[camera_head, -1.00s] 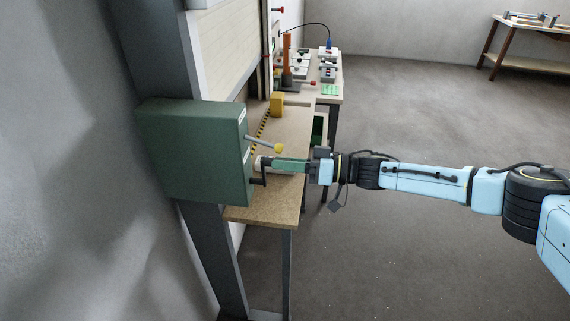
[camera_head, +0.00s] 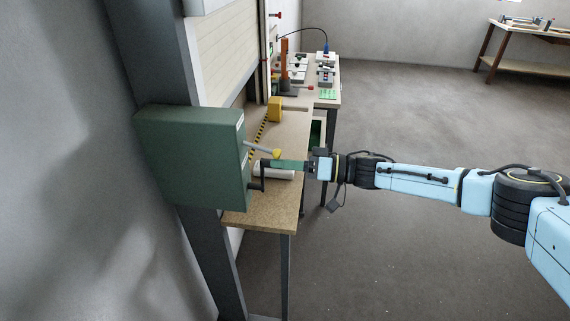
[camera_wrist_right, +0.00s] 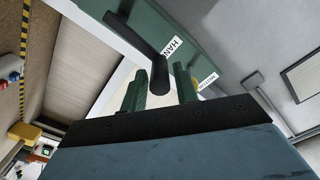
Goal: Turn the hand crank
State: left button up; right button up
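The hand crank (camera_head: 263,178) is a black bent arm on the side of a green box (camera_head: 190,157). Its arm stands upright, with the grip at the top. My right gripper (camera_head: 275,163) reaches it from the right, with green fingers level. The fingertips hide part of the handle in the head view. My left gripper is not in view.
A lever with a yellow knob (camera_head: 277,154) sticks out of the box just above the right gripper. A white cylinder (camera_head: 275,174) lies behind and below the fingers, over the wooden bench (camera_head: 262,214). A yellow block (camera_head: 274,108) stands farther back. Open floor lies to the right.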

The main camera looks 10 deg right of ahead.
jog(key=shift+o, duration=0.9)
jog(key=b+v, duration=0.2)
jog(key=v, duration=1.1)
jog(key=shift+d, duration=0.2)
jog(key=shift+s, duration=0.1)
